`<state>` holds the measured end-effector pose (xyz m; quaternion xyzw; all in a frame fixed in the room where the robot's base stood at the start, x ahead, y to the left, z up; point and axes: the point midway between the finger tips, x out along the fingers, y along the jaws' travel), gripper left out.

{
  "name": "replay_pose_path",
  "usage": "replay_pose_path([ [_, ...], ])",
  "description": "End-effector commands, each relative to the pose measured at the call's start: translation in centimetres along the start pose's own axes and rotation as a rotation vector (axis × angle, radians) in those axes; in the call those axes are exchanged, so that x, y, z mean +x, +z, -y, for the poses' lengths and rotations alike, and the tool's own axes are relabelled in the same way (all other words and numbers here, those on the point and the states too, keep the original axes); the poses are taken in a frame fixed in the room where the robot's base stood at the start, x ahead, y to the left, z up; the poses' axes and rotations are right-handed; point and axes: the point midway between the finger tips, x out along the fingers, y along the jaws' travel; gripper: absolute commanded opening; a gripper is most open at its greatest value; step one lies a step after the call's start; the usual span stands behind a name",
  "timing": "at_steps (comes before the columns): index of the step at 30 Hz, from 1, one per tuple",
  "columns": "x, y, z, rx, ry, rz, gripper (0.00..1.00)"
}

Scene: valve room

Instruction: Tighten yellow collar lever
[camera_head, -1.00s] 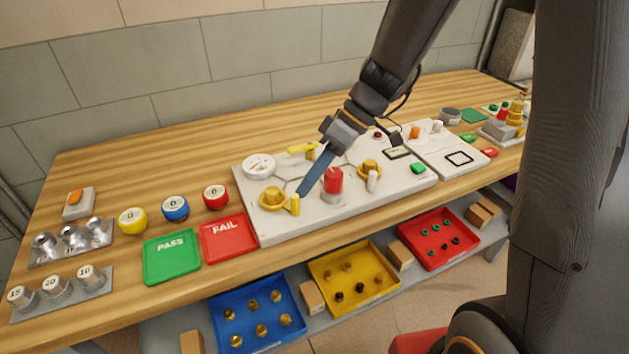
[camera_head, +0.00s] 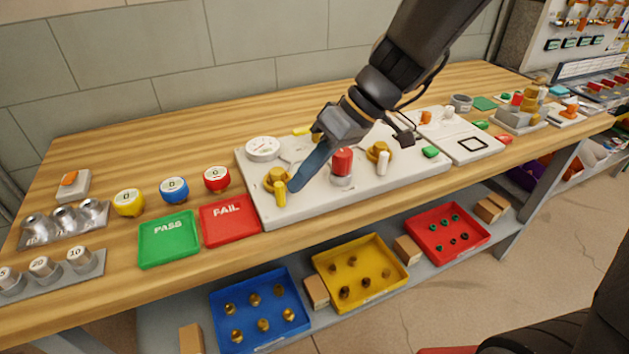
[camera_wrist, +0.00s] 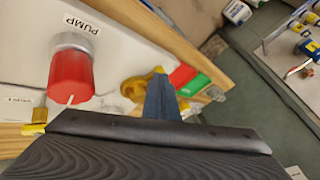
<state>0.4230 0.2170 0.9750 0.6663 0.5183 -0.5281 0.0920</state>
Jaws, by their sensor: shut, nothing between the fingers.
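The yellow collar (camera_head: 277,177) sits at the front left of the white panel, with its upright yellow lever (camera_head: 280,195) now at its front side. My gripper (camera_head: 295,184) is shut and empty, its blue fingers pointing down just right of the lever. I cannot tell whether they touch it. In the wrist view my blue fingers (camera_wrist: 158,85) partly cover the yellow collar (camera_wrist: 137,88).
The red PUMP knob (camera_head: 342,162) stands right of my fingers; it also shows in the wrist view (camera_wrist: 70,75). A second yellow collar (camera_head: 378,151) with a white lever (camera_head: 383,163) is further right. A gauge (camera_head: 262,148) stands behind. PASS (camera_head: 168,240) and FAIL (camera_head: 229,220) trays lie left.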

Motion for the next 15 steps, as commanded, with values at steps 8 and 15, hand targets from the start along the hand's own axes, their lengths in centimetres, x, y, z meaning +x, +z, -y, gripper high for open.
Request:
replay_pose_path([
  [8,0.8,-0.4,0.7,0.005,0.004,-0.005,0.00],
  [15,1.2,-0.8,1.2,0.009,0.005,-0.006,0.00],
])
